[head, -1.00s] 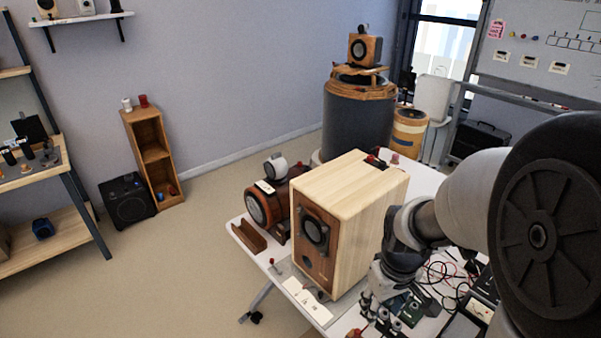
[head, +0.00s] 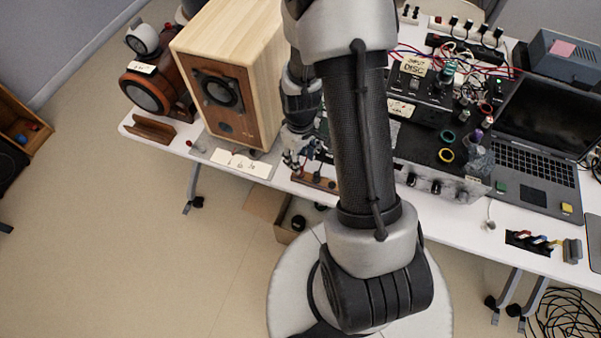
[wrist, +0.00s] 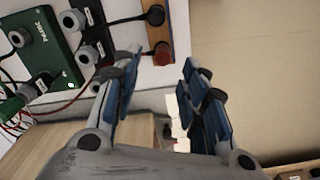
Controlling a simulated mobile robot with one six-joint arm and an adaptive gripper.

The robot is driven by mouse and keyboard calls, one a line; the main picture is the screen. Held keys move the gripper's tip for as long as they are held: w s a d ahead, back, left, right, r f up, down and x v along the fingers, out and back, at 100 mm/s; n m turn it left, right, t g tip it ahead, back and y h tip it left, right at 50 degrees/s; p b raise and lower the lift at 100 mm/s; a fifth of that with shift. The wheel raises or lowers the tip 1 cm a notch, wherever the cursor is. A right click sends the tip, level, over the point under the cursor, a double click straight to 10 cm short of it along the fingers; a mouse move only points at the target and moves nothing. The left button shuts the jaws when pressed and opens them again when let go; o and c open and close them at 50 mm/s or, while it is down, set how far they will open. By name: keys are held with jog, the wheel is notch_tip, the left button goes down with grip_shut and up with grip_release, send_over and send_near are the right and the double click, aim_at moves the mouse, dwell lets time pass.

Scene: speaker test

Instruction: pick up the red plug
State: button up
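In the wrist view a round red plug (wrist: 161,55) sits at the near end of a wooden strip (wrist: 160,38). A black plug (wrist: 156,15) with a cable sits further along the same strip. My gripper (wrist: 162,65) is open and empty, with its blue-padded fingers on either side of the line to the red plug. I cannot tell its distance from the plug. In the head view my gripper (head: 300,158) is low over the front edge of the table, by the wooden strip (head: 315,180); the red plug cannot be made out clearly there.
A large wooden speaker (head: 225,85) stands just left of my gripper. White cards (head: 240,163) lie before it. A green box (wrist: 45,45) and grey knobs are left of the fingers in the wrist view. A laptop (head: 540,130) is at right. Open floor lies beyond the table edge.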

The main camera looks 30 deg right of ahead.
jog(key=shift+s+f+b, duration=0.2)
jog(key=shift+f+b, duration=1.15)
jog(key=shift+f, duration=1.75)
jog(key=shift+r, duration=0.1)
grip_shut()
